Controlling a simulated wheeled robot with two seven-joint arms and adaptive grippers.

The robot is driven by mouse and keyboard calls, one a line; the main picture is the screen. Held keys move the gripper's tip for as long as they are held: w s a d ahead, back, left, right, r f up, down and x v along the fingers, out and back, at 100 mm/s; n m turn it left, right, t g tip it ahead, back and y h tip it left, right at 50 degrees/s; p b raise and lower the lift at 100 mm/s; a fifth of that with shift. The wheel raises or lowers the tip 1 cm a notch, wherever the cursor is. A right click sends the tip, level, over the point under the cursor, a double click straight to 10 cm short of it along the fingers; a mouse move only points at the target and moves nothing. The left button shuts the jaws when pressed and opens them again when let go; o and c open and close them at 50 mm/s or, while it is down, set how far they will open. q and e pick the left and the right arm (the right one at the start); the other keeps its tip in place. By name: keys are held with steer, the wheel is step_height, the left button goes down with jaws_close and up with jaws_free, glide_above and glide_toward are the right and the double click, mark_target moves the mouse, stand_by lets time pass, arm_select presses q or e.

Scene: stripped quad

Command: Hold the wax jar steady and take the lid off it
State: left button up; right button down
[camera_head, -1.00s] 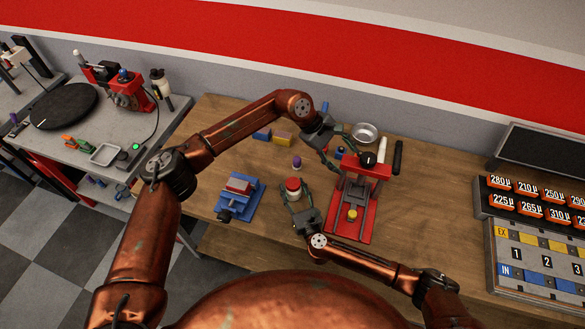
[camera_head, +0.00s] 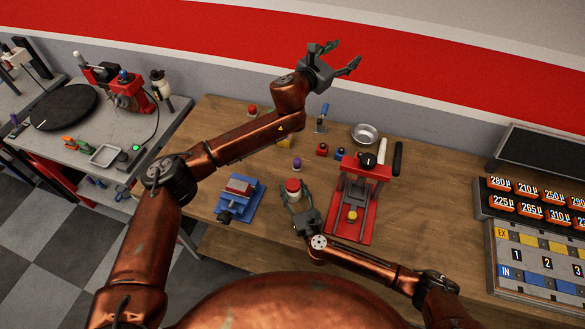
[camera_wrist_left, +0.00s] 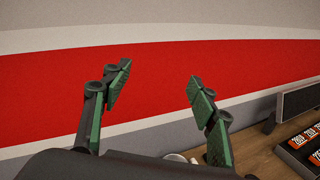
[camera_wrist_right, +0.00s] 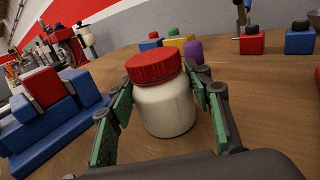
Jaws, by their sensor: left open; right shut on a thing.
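The wax jar (camera_wrist_right: 165,108) is a white jar standing upright on the wooden bench. Its red lid (camera_wrist_right: 153,67) sits on top of it; the lid also shows in the head view (camera_head: 293,185). My right gripper (camera_head: 294,195) is low at the bench with its fingers on both sides of the jar's body, shut on it; the fingers show in the right wrist view (camera_wrist_right: 165,110). My left gripper (camera_head: 338,70) is raised high above the back of the bench, in front of the wall, open and empty. Its spread fingers show in the left wrist view (camera_wrist_left: 155,85).
A red press (camera_head: 352,205) stands close right of the jar, a blue vise (camera_head: 240,197) to its left. A purple piece (camera_head: 297,164) is behind the jar. A metal bowl (camera_head: 365,133) sits further back.

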arm_select(q)
steer(key=w+a+f+n+y, duration=0.2)
steer(key=a+f+n+y, duration=0.15)
steer(key=f, duration=0.35)
steer(key=m+g+y, duration=0.1)
steer(key=g+y, duration=0.7)
steer(key=g, duration=0.5)
glide_above(293, 184)
step_height(293, 184, down, 24)
steer(key=shift+f, duration=3.85)
steer(key=shift+c, duration=0.5)
